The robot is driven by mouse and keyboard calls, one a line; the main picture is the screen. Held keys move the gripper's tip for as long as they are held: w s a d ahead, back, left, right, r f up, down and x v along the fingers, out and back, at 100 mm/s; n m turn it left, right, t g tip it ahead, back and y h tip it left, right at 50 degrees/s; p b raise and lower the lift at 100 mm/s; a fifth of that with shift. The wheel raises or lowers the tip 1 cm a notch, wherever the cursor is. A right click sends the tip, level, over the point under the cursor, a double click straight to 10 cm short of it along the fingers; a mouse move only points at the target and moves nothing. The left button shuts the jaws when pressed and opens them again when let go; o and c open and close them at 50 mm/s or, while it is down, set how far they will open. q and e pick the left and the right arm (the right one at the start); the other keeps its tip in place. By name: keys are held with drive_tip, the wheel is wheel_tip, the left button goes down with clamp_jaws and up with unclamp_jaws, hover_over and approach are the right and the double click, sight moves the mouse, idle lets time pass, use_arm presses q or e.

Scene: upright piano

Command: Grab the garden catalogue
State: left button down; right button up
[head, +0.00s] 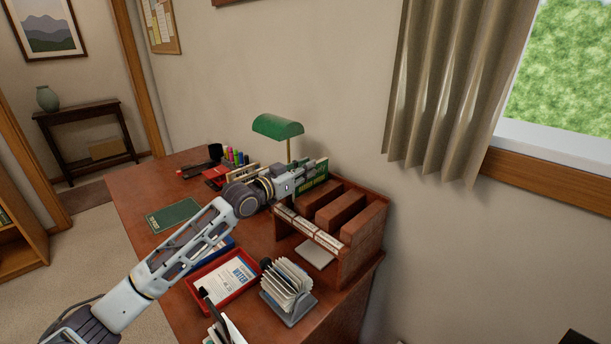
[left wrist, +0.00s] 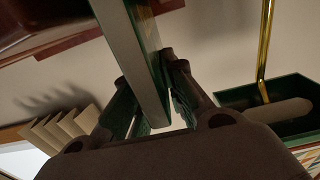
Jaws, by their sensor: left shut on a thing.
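The garden catalogue (head: 312,184) is a thin green booklet with yellowish lettering, upright at the back left of the wooden desk organizer (head: 363,222). My left gripper (head: 298,187) reaches it from the left and is shut on it. In the left wrist view the catalogue (left wrist: 147,65) stands edge-on between the two dark fingers (left wrist: 152,88), with a pale page edge and green cover.
A green-shaded lamp (head: 278,126) stands close behind the gripper; its brass stem (left wrist: 266,45) shows in the wrist view. A red tray (head: 223,280), a card holder (head: 288,289) and a green book (head: 174,216) lie on the desk. A curtain (head: 450,90) hangs at right.

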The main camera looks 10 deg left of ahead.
use_arm(q)
wheel_tip(320, 180, up, 7)
drive_tip(key=shift+r+p, duration=0.15)
drive_tip(key=shift+p, duration=0.35)
use_arm(e)
drive_tip(key=f, duration=0.1)
drive_tip(key=d+f, duration=0.1)
drive_tip(key=s+f, duration=0.1)
drive_tip(key=shift+d+f, duration=0.2)
